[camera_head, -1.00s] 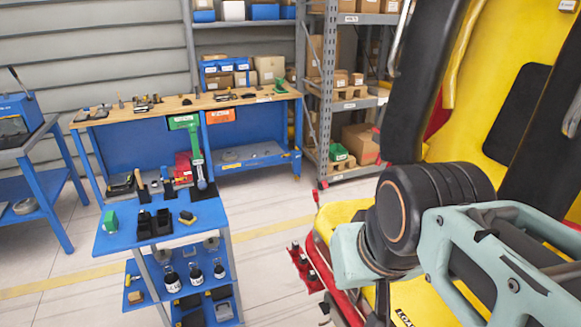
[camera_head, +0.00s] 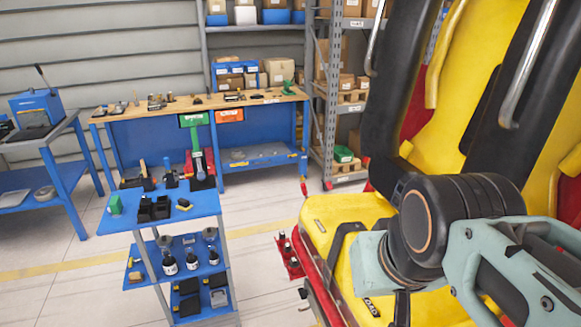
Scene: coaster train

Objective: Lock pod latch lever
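The yellow and red coaster pod fills the right side of the head view, with its yellow seat base (camera_head: 325,213) and yellow back (camera_head: 440,135). Black padded restraints (camera_head: 402,85) with metal bars stand in front of the back. I cannot make out a latch lever for certain; my arm covers part of the seat. My arm, with a black round joint and pale green links, reaches across the lower right in front of the pod. My gripper does not show in this view, so its hold and its distance to the latch cannot be seen.
A blue tiered cart (camera_head: 160,212) with bottles and small parts stands left of the pod. A wood-topped workbench (camera_head: 180,108) and a grey shelf rack (camera_head: 330,110) with boxes stand behind. A red bracket (camera_head: 290,262) juts out at the pod's left side. Floor shows between cart and pod.

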